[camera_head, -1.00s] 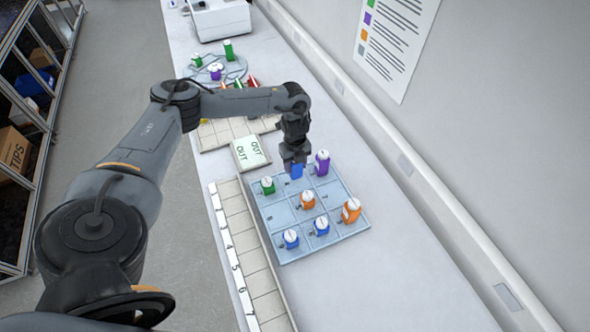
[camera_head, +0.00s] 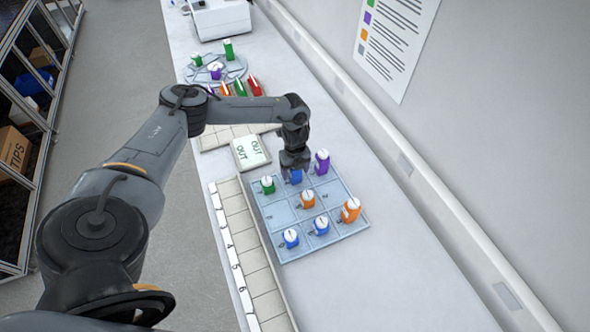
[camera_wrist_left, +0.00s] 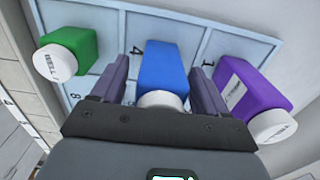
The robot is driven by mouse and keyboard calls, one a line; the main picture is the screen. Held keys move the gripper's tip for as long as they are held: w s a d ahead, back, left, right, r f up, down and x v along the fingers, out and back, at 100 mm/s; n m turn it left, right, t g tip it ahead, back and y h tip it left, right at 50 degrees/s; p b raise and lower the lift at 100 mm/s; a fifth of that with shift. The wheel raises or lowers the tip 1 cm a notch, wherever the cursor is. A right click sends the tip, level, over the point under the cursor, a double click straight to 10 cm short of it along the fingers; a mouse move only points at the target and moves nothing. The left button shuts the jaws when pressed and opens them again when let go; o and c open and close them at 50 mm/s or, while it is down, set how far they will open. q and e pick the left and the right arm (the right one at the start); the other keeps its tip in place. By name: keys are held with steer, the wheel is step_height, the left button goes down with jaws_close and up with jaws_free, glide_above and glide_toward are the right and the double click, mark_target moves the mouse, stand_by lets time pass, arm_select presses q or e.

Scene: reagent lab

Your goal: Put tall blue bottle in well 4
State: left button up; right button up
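The tall blue bottle (camera_head: 295,177) with a white cap stands upright at the far edge of the blue gridded tray (camera_head: 283,217), between a green and a purple bottle. In the left wrist view the blue bottle (camera_wrist_left: 163,68) is between my left gripper's fingers (camera_wrist_left: 162,82), with narrow gaps at both sides. A printed 4 (camera_wrist_left: 137,20) shows on the tray beside it. My left gripper (camera_head: 294,165) is low over the bottle and hides its cap in the head view. My right gripper is not in view.
The green bottle (camera_head: 267,185) and purple bottle (camera_head: 321,162) stand close on either side. Orange bottles (camera_head: 307,199) (camera_head: 351,210) and small blue bottles (camera_head: 291,238) (camera_head: 321,225) fill nearer cells. A numbered rack (camera_head: 250,255) lies left of the tray, with an OUT block (camera_head: 250,152) behind.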

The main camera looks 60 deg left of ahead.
arm_select(q)
steer(key=shift+r, duration=0.2)
step_height(320, 180, up, 11)
steer(key=shift+r, duration=0.1)
steer(key=shift+r+p, duration=0.35)
stand_by(0.6)
